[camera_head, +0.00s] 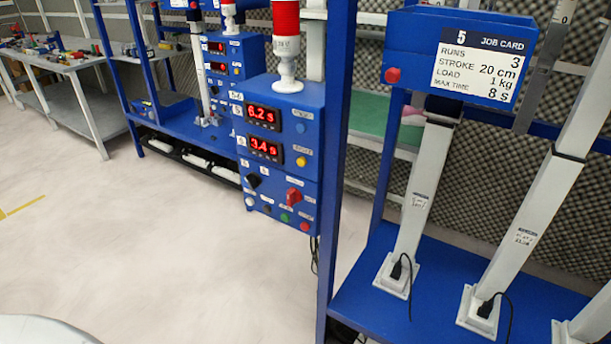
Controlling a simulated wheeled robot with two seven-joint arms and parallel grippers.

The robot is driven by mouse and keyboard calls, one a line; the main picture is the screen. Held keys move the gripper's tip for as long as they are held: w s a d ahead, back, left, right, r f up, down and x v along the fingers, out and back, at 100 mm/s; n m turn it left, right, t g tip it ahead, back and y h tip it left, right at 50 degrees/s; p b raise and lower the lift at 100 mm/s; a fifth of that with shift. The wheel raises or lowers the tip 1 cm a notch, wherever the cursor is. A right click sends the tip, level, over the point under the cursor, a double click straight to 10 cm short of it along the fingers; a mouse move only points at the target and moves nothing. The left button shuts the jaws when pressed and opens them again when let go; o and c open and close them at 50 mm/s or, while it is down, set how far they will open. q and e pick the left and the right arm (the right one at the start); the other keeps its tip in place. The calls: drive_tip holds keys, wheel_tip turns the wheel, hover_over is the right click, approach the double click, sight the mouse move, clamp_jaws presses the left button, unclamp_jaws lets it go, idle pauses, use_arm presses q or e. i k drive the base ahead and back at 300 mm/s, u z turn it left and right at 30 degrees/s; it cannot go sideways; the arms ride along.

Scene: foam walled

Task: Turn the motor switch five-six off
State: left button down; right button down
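A blue control box (316,186) stands at the middle, on the near end of a blue rack. It has two red displays, reading 6.2 s (263,115) and 3.4 s (266,149). Low on its face are a black knob (252,181) at the left and a red rotary switch (293,196) at the right. Their small labels are too blurred to read, so I cannot tell which one is motor switch five-six or its setting. Neither of my grippers is in view.
Several small buttons, including a green one (284,217), line the box's bottom. A red-topped beacon (286,42) stands on it. A blue post (337,170) rises close to its right. A job card numbered 5 (483,67) hangs at the upper right. Pale floor (170,250) lies clear in front.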

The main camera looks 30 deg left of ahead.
sight(293, 195)
drive_tip(key=u, duration=3.1)
drive_tip(key=i, duration=2)
drive_tip(key=z, duration=2.6)
drive_tip(key=k, duration=0.15)
